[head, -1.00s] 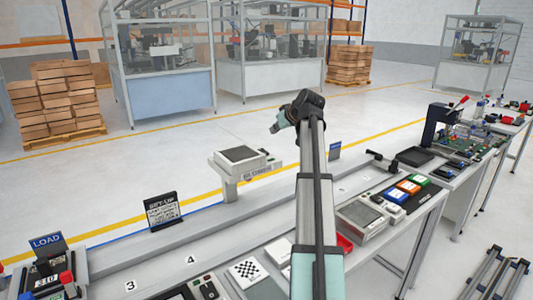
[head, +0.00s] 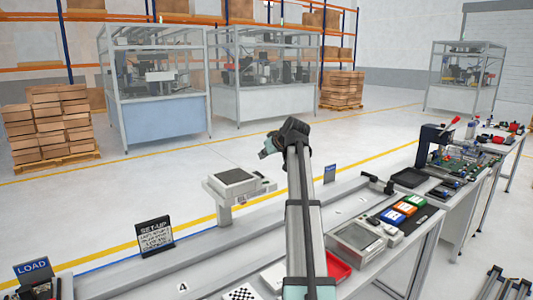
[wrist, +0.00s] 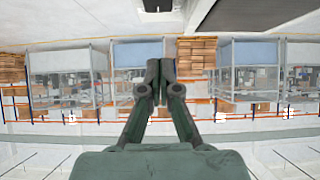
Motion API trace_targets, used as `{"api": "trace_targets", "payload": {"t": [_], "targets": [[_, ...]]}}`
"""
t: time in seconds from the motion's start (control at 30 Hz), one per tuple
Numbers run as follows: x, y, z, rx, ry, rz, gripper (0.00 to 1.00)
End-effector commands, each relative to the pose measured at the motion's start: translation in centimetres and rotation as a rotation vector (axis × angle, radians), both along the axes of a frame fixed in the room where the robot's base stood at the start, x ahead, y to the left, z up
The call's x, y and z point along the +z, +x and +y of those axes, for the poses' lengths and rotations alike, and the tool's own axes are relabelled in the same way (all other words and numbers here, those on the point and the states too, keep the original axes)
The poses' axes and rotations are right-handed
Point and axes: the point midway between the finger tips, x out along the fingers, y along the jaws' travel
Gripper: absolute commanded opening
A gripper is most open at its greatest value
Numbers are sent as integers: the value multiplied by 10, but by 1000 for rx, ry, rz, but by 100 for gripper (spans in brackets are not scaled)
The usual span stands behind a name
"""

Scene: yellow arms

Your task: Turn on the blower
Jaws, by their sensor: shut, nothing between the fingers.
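No thing in view is clearly marked as the blower. A pale box with a grey top panel (head: 236,178) stands on a post at the rail, with a smaller unit (head: 262,184) at its right side; I cannot tell whether either is the blower. My gripper (head: 265,153) is above and behind this box in the head view, apart from it. In the wrist view my gripper (wrist: 160,70) has its two fingers together, empty. A dark panel edge (wrist: 240,14) and a small white part (wrist: 158,12) show at the top there. No switch is readable.
A bench at the right holds a grey-lidded device (head: 355,238), coloured boxes (head: 404,208), a black tray (head: 409,178) and a green board (head: 450,160). A SET-UP sign (head: 155,235) and a LOAD sign (head: 32,270) stand at the left.

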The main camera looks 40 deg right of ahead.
Motion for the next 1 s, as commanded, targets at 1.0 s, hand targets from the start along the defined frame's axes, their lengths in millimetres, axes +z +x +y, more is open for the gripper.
{"api": "trace_targets", "payload": {"t": [1.0], "targets": [[-76, 52, -4, -1, -1, 1, 0]]}}
